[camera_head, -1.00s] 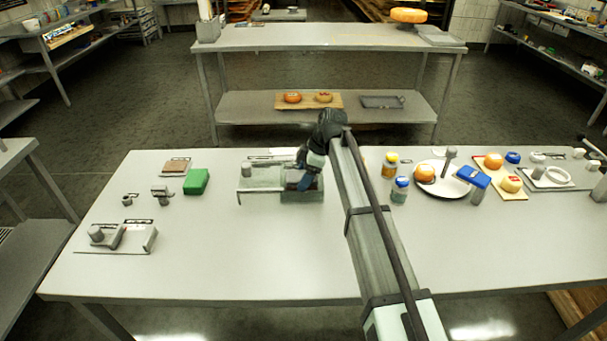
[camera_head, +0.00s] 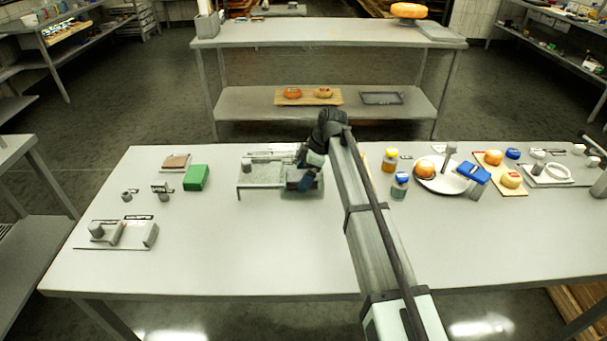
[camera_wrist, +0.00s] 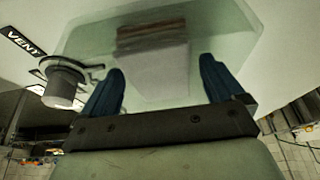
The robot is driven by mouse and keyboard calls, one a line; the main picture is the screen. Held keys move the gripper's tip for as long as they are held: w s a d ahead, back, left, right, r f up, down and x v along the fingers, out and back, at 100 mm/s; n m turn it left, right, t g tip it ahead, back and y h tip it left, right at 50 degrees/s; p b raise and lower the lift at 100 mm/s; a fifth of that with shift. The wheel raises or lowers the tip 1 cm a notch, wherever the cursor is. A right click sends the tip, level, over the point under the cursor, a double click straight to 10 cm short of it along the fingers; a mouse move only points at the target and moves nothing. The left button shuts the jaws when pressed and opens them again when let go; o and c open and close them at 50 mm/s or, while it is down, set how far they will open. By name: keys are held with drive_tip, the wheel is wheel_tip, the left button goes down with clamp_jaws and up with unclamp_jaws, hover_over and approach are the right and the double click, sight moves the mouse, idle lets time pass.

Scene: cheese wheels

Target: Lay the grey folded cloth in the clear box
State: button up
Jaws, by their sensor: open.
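My gripper (camera_wrist: 160,90) is open in the wrist view, with its two dark blue fingers apart. The grey folded cloth (camera_wrist: 155,75) lies between and beyond the fingers, with a brownish layered edge on its far side; gaps show beside it. The clear box (camera_wrist: 225,30) is a pale green see-through shape around the cloth in this view, and the cloth appears to lie within its outline. In the head view my gripper (camera_head: 310,178) is low over the table's middle, at the right end of the box area. The cloth is partly hidden there by my gripper.
A grey cylinder (camera_wrist: 64,85) stands beside the box, near a VENT label (camera_wrist: 20,45). A green block (camera_head: 196,177) is to the left. Jars (camera_head: 399,186) and a round plate (camera_head: 438,177) with items stand to the right. The table's front is clear.

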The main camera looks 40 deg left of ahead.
drive_tip(key=shift+r, duration=0.55)
drive_tip(key=v, duration=1.2)
